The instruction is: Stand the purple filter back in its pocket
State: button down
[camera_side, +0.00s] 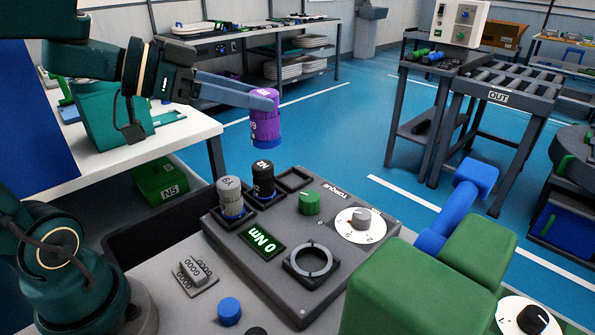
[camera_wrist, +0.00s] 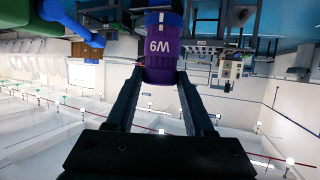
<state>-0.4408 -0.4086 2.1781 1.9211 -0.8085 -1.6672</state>
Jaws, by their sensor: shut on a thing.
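The purple filter (camera_side: 265,126) is a short cylinder with a pale label. My gripper (camera_side: 264,101) is shut on it near its upper part and holds it in the air, roughly upright, above and behind the grey test panel (camera_side: 335,206). In the wrist view the purple filter (camera_wrist: 163,35) sits between the two dark fingers of my gripper (camera_wrist: 160,76). At the panel's back left edge is an empty square pocket (camera_side: 294,179). It lies right of the filter and lower. A black filter (camera_side: 263,177) and a grey filter (camera_side: 230,198) stand in the pockets beside it.
A green knob (camera_side: 309,202), a white dial (camera_side: 360,223), a ring (camera_side: 311,262) and a display reading 0 Nm (camera_side: 262,241) are on the panel. A large green block (camera_side: 410,290) with a blue part (camera_side: 458,205) stands at right. The space between filter and pocket looks clear.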

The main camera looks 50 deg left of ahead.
notch_tip(320, 180, down, 6)
jog(key=s+m+g+h, duration=0.2)
jog(key=m+g+h, duration=0.3)
jog(key=m+h, duration=0.1)
jog(key=shift+a+f+m, duration=0.25)
jog(key=shift+a+m, duration=0.15)
jog(key=shift+a, duration=0.05)
jog(key=shift+w+d+f, duration=0.25)
jog(key=shift+d+f, duration=1.5)
jog(key=shift+d, duration=0.2)
jog(key=shift+w+d+f, duration=0.25)
jog(key=shift+d+f, duration=1.55)
jog(key=shift+d, duration=0.1)
jog(key=shift+w+d+f, duration=0.25)
jog(key=shift+d+f, duration=1.5)
jog(key=shift+d, duration=0.2)
jog(key=shift+f, duration=0.2)
